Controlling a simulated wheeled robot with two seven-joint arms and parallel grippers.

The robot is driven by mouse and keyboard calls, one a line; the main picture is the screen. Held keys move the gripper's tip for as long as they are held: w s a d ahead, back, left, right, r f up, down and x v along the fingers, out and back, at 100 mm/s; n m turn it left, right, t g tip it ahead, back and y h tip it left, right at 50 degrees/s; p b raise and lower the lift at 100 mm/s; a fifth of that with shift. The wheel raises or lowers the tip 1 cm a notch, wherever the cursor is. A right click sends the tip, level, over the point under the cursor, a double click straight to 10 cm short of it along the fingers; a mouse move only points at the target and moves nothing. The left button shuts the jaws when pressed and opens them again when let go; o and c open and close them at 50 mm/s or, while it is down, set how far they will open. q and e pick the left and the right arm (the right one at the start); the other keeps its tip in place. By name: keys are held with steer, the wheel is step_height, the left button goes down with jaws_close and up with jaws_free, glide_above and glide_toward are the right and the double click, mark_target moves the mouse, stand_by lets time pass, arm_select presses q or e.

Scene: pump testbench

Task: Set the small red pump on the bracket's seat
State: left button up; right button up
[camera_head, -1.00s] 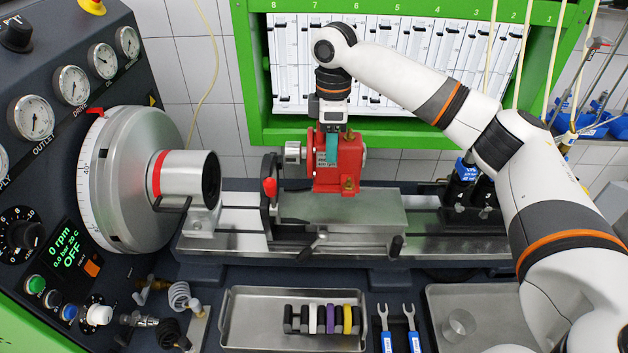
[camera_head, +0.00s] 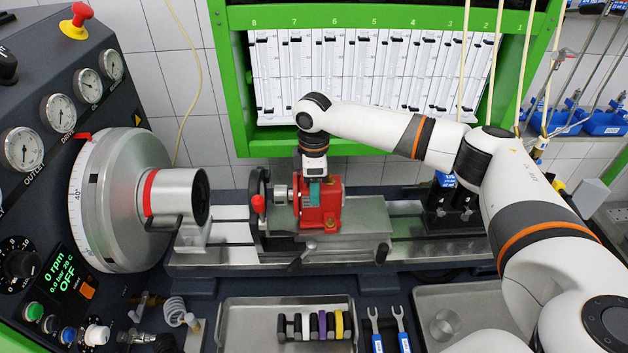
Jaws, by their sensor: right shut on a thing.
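The small red pump (camera_head: 325,216) hangs upright from my right gripper (camera_head: 315,186), which is shut on its top, where a teal patch shows. The pump is in front of or over the grey block (camera_head: 368,222) on the bench rail; I cannot tell whether its base touches. Its silver shaft end (camera_head: 281,193) points left, close to a dark upright bracket plate (camera_head: 264,185) with a red-knobbed lever (camera_head: 258,204). The seat itself is not clearly seen; the pump may cover it. My left gripper is not in view.
The large silver drive head (camera_head: 130,200) stands left of the bracket. In front lie a tray (camera_head: 230,312) with several coloured rings and two blue-handled wrenches (camera_head: 388,330). Black fittings (camera_head: 447,205) stand on the rail at right. The green flowmeter cabinet (camera_head: 235,100) is behind.

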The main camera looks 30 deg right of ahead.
steer(key=shift+f, duration=0.1)
steer(key=o, duration=1.6)
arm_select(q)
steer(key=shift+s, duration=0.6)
arm_select(e)
steer(key=shift+o, duration=0.2)
steer(key=shift+r+b, duration=0.35)
steer(key=shift+r, duration=0.2)
arm_select(q)
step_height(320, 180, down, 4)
steer(key=b, duration=0.3)
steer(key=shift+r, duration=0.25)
arm_select(e)
step_height(320, 180, up, 11)
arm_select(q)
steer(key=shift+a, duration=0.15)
arm_select(e)
steer(key=shift+s+a+f, duration=0.1)
steer(key=shift+f, duration=0.05)
